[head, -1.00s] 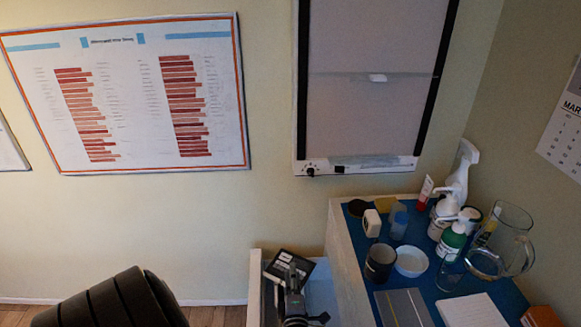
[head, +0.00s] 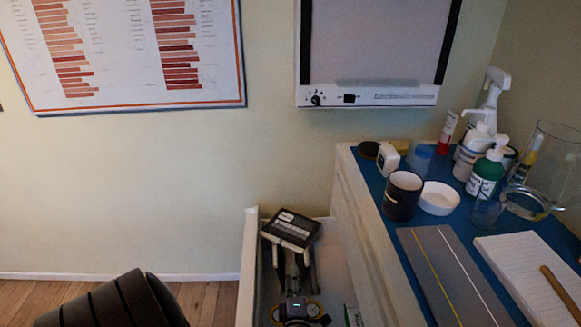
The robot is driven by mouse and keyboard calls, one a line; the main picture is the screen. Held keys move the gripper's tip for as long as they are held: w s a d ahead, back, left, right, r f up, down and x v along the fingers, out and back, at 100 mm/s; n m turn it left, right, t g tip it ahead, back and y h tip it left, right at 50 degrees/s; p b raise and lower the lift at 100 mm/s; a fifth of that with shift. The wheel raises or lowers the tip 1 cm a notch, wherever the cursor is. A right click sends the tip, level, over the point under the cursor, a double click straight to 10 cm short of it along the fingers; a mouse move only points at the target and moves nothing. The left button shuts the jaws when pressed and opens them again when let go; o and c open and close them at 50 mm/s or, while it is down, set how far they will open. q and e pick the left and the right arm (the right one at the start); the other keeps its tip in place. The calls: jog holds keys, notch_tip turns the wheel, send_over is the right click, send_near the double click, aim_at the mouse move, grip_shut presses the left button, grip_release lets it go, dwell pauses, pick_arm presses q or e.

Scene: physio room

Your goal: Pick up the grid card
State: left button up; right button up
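A small dark card with white markings (head: 293,226), which looks like the grid card, is in the open drawer at the bottom middle of the head view. It is tilted, near the drawer's back left corner. My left gripper (head: 290,258) is in the drawer, just in front of the card. Its fingers reach the card's lower edge, and whether they are closed on it is too small to tell. My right gripper is not in view.
The drawer's pale left wall (head: 249,265) rises beside the gripper. On the right, a blue-topped cabinet (head: 385,215) holds a dark mug (head: 403,195), white bowl (head: 439,199), bottles, glass jug (head: 550,170), grey folder (head: 450,272) and notepad (head: 530,265).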

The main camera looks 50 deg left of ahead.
pick_arm(q)
jog(key=b, duration=0.2)
send_near(292, 236)
jog(key=x, duration=0.4)
jog(key=shift+b+x, duration=0.4)
jog(key=shift+x, duration=0.45)
jog(key=x, duration=0.1)
jog(key=b+x, duration=0.1)
jog(key=shift+w+a+f, duration=0.2)
jog(key=shift+f, duration=0.1)
jog(key=shift+w+a+b, duration=0.4)
jog(key=shift+w+a, duration=0.3)
jog(key=shift+a, duration=0.05)
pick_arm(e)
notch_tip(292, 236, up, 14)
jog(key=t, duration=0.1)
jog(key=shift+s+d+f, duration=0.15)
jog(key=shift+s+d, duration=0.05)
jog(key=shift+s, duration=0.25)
pick_arm(q)
jog(key=shift+r, duration=0.1)
jog(key=shift+c, duration=0.5)
grip_shut()
